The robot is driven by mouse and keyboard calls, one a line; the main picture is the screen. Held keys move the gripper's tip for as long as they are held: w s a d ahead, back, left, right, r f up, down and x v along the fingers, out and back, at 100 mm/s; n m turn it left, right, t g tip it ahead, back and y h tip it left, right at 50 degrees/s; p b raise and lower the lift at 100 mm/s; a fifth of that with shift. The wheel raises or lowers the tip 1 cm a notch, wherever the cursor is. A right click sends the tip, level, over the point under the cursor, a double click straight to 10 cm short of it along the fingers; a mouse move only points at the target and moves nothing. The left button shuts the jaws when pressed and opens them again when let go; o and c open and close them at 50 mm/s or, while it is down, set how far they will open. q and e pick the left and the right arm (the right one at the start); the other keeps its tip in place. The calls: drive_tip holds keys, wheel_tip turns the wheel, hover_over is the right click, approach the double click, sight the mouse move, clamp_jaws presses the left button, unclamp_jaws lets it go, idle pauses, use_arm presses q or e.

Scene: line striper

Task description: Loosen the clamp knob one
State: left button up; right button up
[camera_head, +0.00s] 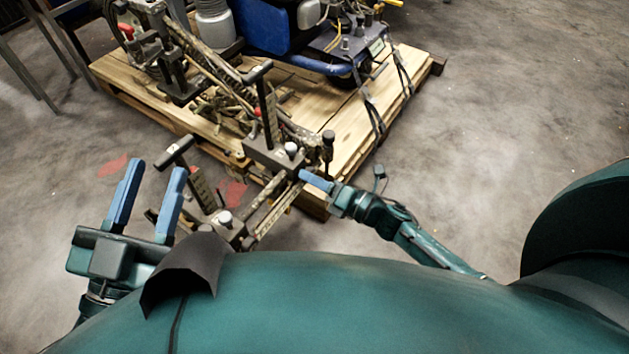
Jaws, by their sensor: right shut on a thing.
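The line striper's clamp assembly is in the middle of the head view, with a dark clamp block (268,156) on a long bar. A white-topped knob (291,149) stands on this block. A second white-topped knob (225,217) sits on the nearer clamp, and a dark upright knob (328,138) is to the right. I cannot tell which is clamp knob one. My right gripper (301,175) is at the right end of the clamp block, shut on a small part there, seemingly a clamp knob, mostly hidden by the fingers. My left gripper (157,168) is open and empty, left of the nearer clamp.
The machine, with a blue body (262,25), stands on a wooden pallet (345,128) with straps at its right. A T-handle (175,151) rises between my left gripper and the clamps. The concrete floor to the right is clear.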

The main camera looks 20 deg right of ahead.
use_arm(q)
drive_tip(key=shift+w+a+r+m+t+h+b, duration=0.15)
drive_tip(key=shift+r+m+t+h+b, duration=0.1)
drive_tip(key=shift+r+m+h, duration=0.15)
drive_tip(key=shift+w+a+r+m+t+h+b, duration=0.15)
drive_tip(key=shift+r+m+h+b, duration=0.15)
drive_tip(key=shift+r, duration=0.2)
use_arm(e)
drive_tip(key=shift+f+n, duration=0.1)
drive_tip(key=shift+n, duration=1.2)
use_arm(q)
drive_tip(key=shift+d+r, duration=0.1)
use_arm(e)
drive_tip(key=o, duration=0.9)
use_arm(q)
drive_tip(key=shift+s+d+f+n+g+y+p, duration=0.1)
drive_tip(key=shift+s+f+n+g+y+p, duration=0.15)
drive_tip(key=shift+f+n+y+p, duration=0.35)
drive_tip(key=shift+s+d+f+n+g+y+p, duration=0.1)
drive_tip(key=shift+f+n+g+y+p, duration=0.25)
drive_tip(key=shift+f, duration=0.4)
drive_tip(key=shift+s+d+f+n+g+y+p, duration=0.1)
drive_tip(key=shift+s+f+n+g+y+p, duration=0.1)
drive_tip(key=shift+f+n+y+p, duration=0.3)
use_arm(e)
drive_tip(key=shift+v, duration=6.6)
use_arm(q)
drive_tip(key=shift+f, duration=0.15)
